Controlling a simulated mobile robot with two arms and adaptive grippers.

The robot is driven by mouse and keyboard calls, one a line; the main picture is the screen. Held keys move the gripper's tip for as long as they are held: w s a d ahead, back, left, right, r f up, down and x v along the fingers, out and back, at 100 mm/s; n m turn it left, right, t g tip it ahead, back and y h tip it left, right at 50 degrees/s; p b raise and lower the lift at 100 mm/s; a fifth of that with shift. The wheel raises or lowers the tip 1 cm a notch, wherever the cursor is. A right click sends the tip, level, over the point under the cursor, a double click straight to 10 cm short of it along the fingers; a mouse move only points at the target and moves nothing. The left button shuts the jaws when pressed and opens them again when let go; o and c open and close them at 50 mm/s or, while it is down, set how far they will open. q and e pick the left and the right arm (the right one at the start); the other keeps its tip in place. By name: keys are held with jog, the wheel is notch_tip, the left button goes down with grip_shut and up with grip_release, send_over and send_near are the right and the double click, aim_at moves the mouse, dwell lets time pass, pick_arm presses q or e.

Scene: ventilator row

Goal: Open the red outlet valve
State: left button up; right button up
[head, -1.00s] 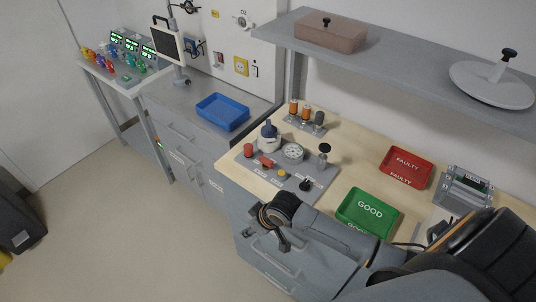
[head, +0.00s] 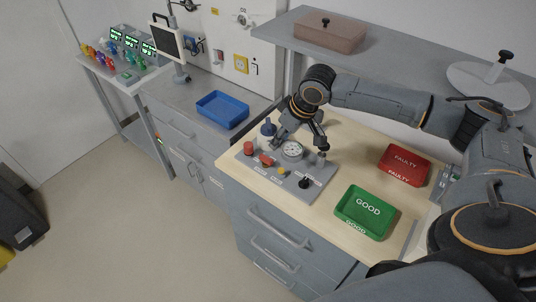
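A grey valve panel lies on the wooden bench (head: 327,185). On its left part sit a round red knob (head: 248,148) and a red lever-like handle (head: 266,160). The labels are too small to read, so I cannot tell for sure which is the outlet valve. My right gripper (head: 299,139) points down over the back of the panel, by the white dial gauge (head: 292,149). Its fingers are spread and nothing shows between them. It is to the right of both red parts and apart from them. My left gripper is not in view.
The panel also carries a blue-topped part (head: 268,128), a yellow button (head: 282,173) and a black knob (head: 304,183). A green GOOD tray (head: 365,232) and a red FAULTY tray (head: 405,182) stand to the right. A grey shelf (head: 420,66) overhangs the bench.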

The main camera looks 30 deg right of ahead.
aim_at(266, 158)
jog(key=p+x, duration=0.2)
jog(key=x, duration=1)
jog(key=shift+w+r, duration=0.1)
grip_shut()
